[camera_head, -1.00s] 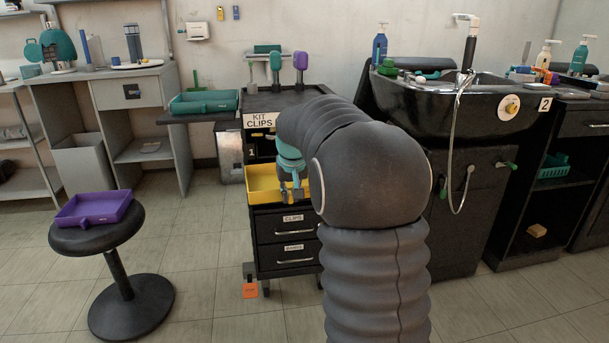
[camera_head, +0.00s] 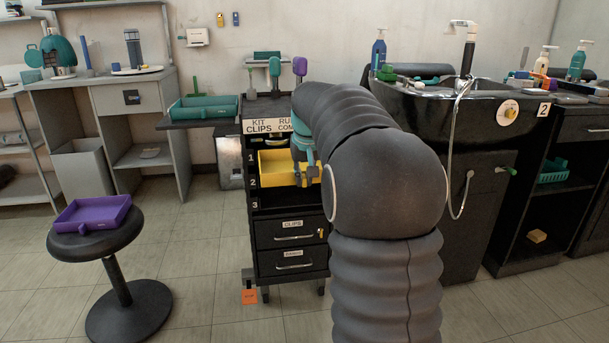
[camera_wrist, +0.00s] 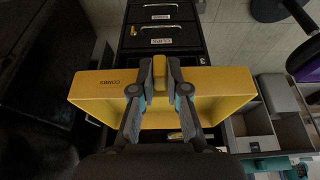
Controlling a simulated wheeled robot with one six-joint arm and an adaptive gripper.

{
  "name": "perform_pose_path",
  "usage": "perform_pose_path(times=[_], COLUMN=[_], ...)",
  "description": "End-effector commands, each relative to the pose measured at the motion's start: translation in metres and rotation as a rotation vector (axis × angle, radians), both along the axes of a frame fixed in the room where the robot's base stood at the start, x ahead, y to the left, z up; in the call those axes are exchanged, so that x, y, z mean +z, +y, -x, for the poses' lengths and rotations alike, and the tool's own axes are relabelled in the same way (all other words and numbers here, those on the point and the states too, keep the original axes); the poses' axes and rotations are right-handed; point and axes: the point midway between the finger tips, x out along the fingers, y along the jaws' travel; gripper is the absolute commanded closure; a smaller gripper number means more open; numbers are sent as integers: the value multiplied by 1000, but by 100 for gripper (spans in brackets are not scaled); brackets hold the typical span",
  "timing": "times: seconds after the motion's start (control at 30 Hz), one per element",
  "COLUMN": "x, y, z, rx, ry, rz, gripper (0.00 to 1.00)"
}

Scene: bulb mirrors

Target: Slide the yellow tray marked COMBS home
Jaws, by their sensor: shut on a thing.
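The yellow tray (camera_head: 275,168) is at the front of the black trolley (camera_head: 290,218), by the numbered slots, around the height of the marks 1 and 2. I cannot tell how deep it sits. In the wrist view the yellow tray (camera_wrist: 215,80) spans the middle, with the word COMBS on its wall, appearing upside down. My gripper (camera_wrist: 160,88) is shut on the small yellow grip at the middle of that wall. In the head view my gripper (camera_head: 306,172) is at the tray's right part, and my arm hides the trolley's right side.
Slot 3 (camera_head: 280,198) below the tray looks dark and empty. Two closed drawers (camera_head: 290,232) are lower down. A teal tray (camera_head: 203,108) lies on the left side shelf. A purple tray (camera_head: 92,213) sits on a stool. A black basin unit (camera_head: 465,110) stands close on the right.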

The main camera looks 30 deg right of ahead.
Motion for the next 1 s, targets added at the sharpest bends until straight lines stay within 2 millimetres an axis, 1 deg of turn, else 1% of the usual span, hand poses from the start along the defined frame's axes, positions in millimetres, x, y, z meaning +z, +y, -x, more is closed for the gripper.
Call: perform_pose_path(times=[0.3,0.5,0.7,1.0], x=[-13,-20,-22,-23], y=[-6,-9,-10,-10], z=[-22,-31,-34,-34], rx=[0,0,0,0], ry=[-1,-1,-2,-2], rz=[0,0,1,1], gripper=[100,100,100,100])
